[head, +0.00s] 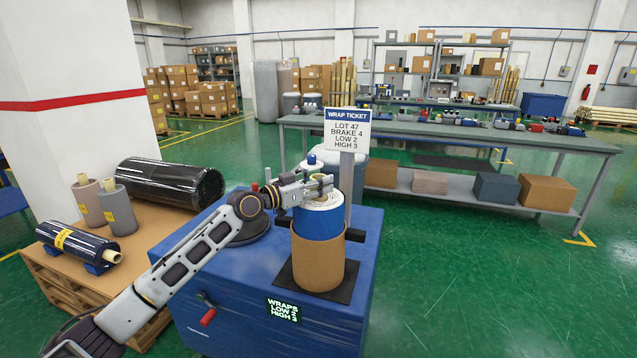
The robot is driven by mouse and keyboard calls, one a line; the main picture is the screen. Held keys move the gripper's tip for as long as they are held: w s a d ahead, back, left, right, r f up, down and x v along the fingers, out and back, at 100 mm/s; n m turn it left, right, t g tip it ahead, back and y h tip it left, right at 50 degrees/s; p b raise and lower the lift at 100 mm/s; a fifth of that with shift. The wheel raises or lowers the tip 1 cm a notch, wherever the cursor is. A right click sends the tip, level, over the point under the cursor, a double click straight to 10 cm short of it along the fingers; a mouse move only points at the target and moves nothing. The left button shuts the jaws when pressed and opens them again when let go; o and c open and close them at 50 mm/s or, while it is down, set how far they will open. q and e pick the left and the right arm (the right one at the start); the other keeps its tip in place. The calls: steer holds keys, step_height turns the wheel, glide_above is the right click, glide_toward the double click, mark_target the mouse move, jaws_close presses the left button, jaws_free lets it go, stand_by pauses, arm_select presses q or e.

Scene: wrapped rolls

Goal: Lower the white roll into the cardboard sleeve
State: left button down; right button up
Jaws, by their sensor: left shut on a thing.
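The roll (318,222) stands upright, with a white upper end and a blue band around its side. Its lower part is hidden by the brown cardboard sleeve (318,262); its visible part rises above the sleeve's rim. The sleeve stands upright on a dark square mat on the blue machine. My left gripper (322,186) is at the top of the roll, shut on its core. How deep the roll sits inside the sleeve cannot be seen. My right gripper is not in view.
A wrap ticket sign (347,130) stands on a post just behind the roll. A wooden pallet table (150,238) at the left holds a large black roll (170,184), two small upright rolls and a dark blue roll. The green floor at right is clear.

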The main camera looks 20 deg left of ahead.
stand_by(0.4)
arm_select(q)
steer(key=c, duration=0.8)
jaws_free()
steer(key=shift+o, duration=0.5)
steer(key=shift+f, duration=0.2)
steer(key=shift+s, duration=0.1)
steer(key=v, duration=1.1)
steer(key=shift+s+a+r, duration=0.15)
steer(key=shift+s+a, duration=0.1)
steer(key=shift+s, duration=0.05)
